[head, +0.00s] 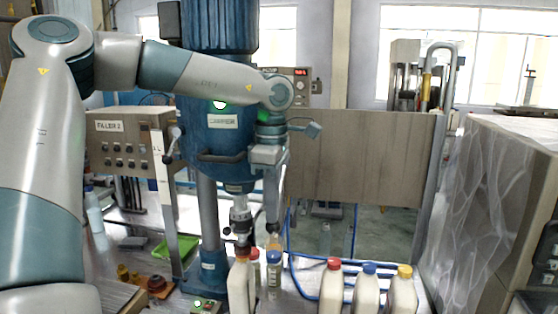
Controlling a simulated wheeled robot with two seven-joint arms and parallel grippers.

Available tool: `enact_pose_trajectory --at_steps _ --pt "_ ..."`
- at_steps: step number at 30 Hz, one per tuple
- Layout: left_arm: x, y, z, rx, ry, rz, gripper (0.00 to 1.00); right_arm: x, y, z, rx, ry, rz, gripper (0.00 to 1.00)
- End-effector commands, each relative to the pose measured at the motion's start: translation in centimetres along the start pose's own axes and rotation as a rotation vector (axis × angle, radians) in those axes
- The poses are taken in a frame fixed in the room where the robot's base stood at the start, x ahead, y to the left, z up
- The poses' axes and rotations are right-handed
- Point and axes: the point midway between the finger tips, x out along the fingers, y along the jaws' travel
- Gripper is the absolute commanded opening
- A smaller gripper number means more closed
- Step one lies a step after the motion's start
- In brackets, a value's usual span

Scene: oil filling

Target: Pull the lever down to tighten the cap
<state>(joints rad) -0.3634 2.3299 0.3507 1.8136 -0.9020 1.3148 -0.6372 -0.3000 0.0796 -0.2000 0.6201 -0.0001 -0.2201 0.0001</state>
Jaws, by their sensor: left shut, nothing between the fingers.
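The blue capper machine (222,140) stands in the middle, with a dark curved bar handle (222,157) across its front. I cannot tell for sure whether this bar is the lever. The capping head (240,214) hangs below the machine's body. A white bottle (238,286) stands under it, its top close to the head; I cannot tell whether they touch. My left arm reaches across from the left. My left gripper (272,229) points down just right of the head, shut and empty, with its tips above the bottles. My right gripper is out of view.
White bottles with a red cap (334,263), a blue cap (370,267) and a yellow cap (404,270) stand at the front right. A blue-capped bottle (274,270) stands beside the capper. A filler control box (127,142) is at left, a wrapped stack (495,220) at right.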

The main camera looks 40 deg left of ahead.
Motion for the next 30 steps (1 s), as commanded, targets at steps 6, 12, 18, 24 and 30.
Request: enact_pose_trajectory --at_steps 6,12,18,24,30 --pt "1.3 0.8 -0.1 -0.002 0.002 -0.002 0.0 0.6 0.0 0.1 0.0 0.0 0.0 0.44" --pt "1.3 0.9 -0.1 -0.002 0.002 -0.002 0.0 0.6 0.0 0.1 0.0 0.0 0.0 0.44" --pt "1.4 0.9 -0.1 -0.002 0.002 -0.002 0.0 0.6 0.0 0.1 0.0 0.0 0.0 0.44" --pt "2.1 1.6 -0.1 -0.002 0.002 -0.003 0.0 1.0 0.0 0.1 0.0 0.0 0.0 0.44" --pt "2.0 1.6 -0.1 -0.001 0.001 -0.001 0.0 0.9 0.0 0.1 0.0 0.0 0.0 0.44"
